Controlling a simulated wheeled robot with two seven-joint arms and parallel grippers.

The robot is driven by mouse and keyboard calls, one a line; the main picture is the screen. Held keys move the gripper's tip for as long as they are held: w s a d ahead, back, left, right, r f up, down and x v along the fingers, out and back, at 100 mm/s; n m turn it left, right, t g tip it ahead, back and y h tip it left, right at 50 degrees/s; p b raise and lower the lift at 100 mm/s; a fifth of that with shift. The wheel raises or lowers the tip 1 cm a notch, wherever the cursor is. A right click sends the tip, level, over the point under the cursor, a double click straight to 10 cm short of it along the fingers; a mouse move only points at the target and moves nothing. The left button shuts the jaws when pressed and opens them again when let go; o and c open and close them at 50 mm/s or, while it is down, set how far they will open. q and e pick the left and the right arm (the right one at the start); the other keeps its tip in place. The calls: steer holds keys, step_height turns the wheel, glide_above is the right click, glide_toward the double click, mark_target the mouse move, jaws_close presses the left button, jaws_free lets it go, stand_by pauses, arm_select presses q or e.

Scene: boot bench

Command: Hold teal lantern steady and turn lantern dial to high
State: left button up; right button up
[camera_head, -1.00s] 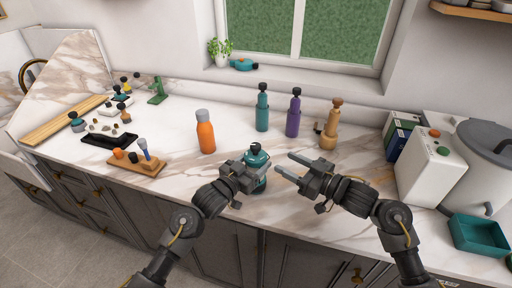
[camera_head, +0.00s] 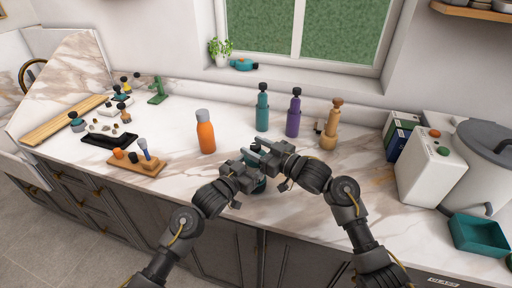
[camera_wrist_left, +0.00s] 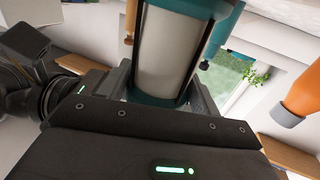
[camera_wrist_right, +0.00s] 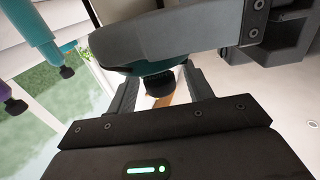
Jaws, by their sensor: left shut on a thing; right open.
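The teal lantern (camera_head: 259,186) stands on the counter near its front edge, mostly hidden by my grippers in the head view. Its pale cylinder in a teal frame (camera_wrist_left: 165,55) fills the middle of the left wrist view. My left gripper (camera_head: 251,178) is shut on the lantern's body from the left. My right gripper (camera_head: 257,148) is open above the lantern's top. In the right wrist view, a black ridged dial (camera_wrist_right: 158,85) under the teal top lies between the two open fingers. I cannot tell whether they touch it.
An orange bottle (camera_head: 205,134) stands to the left. A teal bottle (camera_head: 262,113), a purple bottle (camera_head: 293,118) and a wooden figure-like bottle (camera_head: 328,130) stand behind. A white box (camera_head: 430,170) and teal tray (camera_head: 480,235) are at the right. Counter between them is clear.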

steer(key=c, duration=1)
steer(key=shift+o, duration=0.2)
steer(key=shift+w+n+g+y, duration=0.1)
steer(key=shift+n+g+y, duration=0.2)
steer(key=shift+n, duration=0.1)
steer(key=n+g+y, duration=0.2)
steer(key=n+g, duration=0.1)
steer(key=g, duration=0.2)
steer(key=n+g+y, duration=0.1)
steer(key=n+g, duration=0.2)
steer(key=g, duration=0.1)
steer(key=shift+a+f+g, duration=0.1)
steer(key=shift+a+g, duration=0.05)
steer(key=shift+g, duration=0.25)
steer(key=shift+n+g, duration=0.3)
steer(key=shift+n, duration=0.1)
